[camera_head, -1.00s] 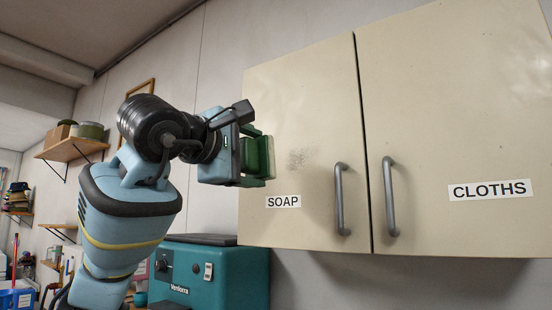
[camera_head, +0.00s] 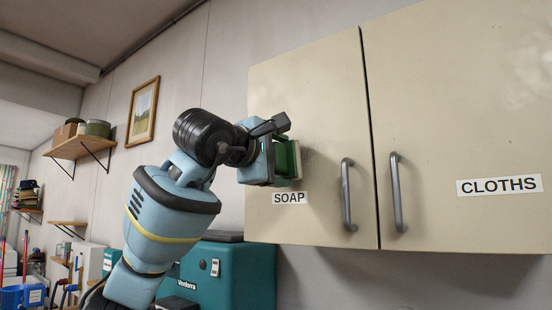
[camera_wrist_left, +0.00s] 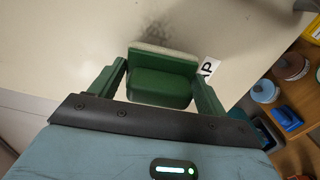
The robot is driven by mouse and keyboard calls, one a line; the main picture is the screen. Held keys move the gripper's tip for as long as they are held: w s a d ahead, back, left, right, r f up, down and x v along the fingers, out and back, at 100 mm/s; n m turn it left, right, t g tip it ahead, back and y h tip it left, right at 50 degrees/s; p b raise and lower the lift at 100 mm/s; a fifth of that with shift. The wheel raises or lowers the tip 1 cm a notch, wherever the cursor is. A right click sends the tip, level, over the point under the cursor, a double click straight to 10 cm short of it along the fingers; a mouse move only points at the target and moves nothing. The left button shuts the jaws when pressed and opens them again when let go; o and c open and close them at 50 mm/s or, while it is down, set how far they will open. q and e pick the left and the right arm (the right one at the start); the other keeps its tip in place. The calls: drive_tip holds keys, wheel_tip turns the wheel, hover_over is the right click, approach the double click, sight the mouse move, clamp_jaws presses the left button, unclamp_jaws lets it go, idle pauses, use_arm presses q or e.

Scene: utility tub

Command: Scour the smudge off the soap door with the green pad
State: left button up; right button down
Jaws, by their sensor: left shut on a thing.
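The soap door (camera_head: 310,95) is the cream left door of the wall cabinet, with a SOAP label (camera_head: 289,198) low on its left. My left gripper (camera_head: 284,160) is at the door, just above that label. It is shut on the green pad (camera_head: 297,160), whose pale face is turned to the door. In the left wrist view the green pad (camera_wrist_left: 160,85) sits between the two green fingers. A dark smudge (camera_wrist_left: 158,33) shows on the door just beyond its pale edge. In the head view the gripper and pad hide most of the smudge. I cannot tell whether the pad touches the door.
The soap door's handle (camera_head: 348,195) stands out to the right of the pad. The cloths door (camera_head: 460,100) with its own handle (camera_head: 396,192) is beside it. A teal machine (camera_head: 235,275) stands below my arm. A shelf (camera_head: 78,147) and a framed picture (camera_head: 143,110) are on the left wall.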

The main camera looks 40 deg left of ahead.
sight(311, 162)
use_arm(q)
drive_tip(key=shift+w+a, duration=0.1)
drive_tip(key=shift+w, duration=0.95)
idle(0.7)
drive_tip(key=shift+w+d, duration=0.1)
drive_tip(key=shift+d, duration=1.95)
drive_tip(key=shift+w+d, duration=0.2)
drive_tip(key=shift+d, duration=0.8)
drive_tip(key=shift+w+d, duration=0.15)
drive_tip(key=shift+d, duration=0.8)
drive_tip(key=shift+a, duration=0.15)
drive_tip(key=shift+s+a, duration=0.2)
drive_tip(key=shift+a, duration=1.7)
